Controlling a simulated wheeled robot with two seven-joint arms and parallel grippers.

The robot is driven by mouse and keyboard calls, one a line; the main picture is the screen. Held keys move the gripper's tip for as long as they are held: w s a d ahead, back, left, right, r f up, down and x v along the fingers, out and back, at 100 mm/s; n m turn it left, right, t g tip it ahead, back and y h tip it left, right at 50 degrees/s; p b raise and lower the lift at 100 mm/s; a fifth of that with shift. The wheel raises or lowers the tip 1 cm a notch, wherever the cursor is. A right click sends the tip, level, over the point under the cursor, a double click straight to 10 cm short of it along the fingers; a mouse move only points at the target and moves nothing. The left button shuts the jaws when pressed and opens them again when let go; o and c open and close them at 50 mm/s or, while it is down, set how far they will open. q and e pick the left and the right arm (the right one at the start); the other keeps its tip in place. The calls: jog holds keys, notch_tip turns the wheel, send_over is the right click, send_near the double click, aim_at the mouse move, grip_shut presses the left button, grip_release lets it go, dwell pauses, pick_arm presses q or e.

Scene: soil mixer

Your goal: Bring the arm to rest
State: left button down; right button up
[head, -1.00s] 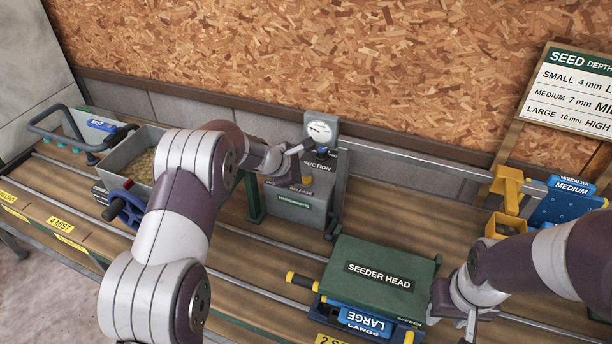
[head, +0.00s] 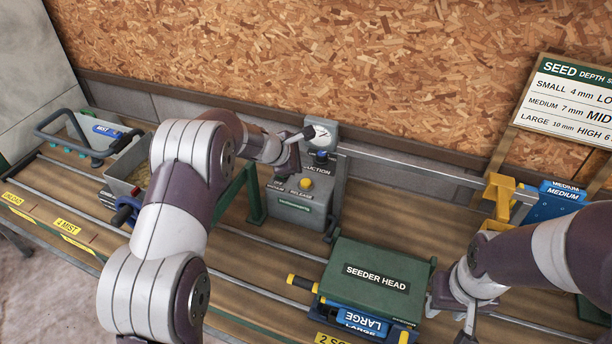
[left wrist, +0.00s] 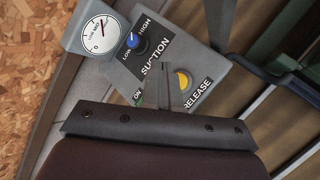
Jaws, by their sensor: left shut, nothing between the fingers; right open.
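My left gripper (head: 309,134) is above the grey suction box (head: 300,206), near its gauge (head: 319,135) and blue knob (head: 321,156). In the left wrist view the shut fingers (left wrist: 163,72) lie over the panel, between the blue knob (left wrist: 132,40) and the yellow release button (left wrist: 183,80). They hold nothing. The fingers hide part of the panel near the ON label. My right gripper (head: 450,312) is low at the right, beside the green seeder head (head: 376,277); its fingers are open and partly cut off by the frame's bottom edge.
A blue LARGE plate (head: 352,319) sits under the seeder head. A grey bin of soil (head: 128,170) stands at the left, behind my left arm. A yellow bracket (head: 499,190) and blue MEDIUM plates (head: 560,203) are at the right. Rails (head: 255,286) run along the bench.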

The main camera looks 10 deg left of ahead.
pick_arm(q)
jog(key=shift+r, duration=0.6)
jog(key=shift+f, duration=0.1)
jog(key=shift+m, duration=0.3)
jog(key=s+a+f+m+g+y, duration=0.1)
jog(key=s+f+m+g, duration=0.1)
jog(key=s+m, duration=0.4)
jog(key=s+a+f+m+g+y, duration=0.1)
jog(key=s+f+m+g, duration=0.2)
jog(key=s, duration=0.5)
jog(key=s+a+r+m+y, duration=0.1)
jog(key=s+r+m, duration=0.2)
jog(key=s, duration=0.7)
jog(key=s+a+r+m+g+y, duration=0.1)
jog(key=s+r+m+y, duration=0.1)
jog(key=s+m, duration=0.5)
jog(key=s+r, duration=0.1)
jog(key=s, duration=0.2)
jog(key=shift+a+m, duration=0.3)
jog(key=shift+a, duration=0.05)
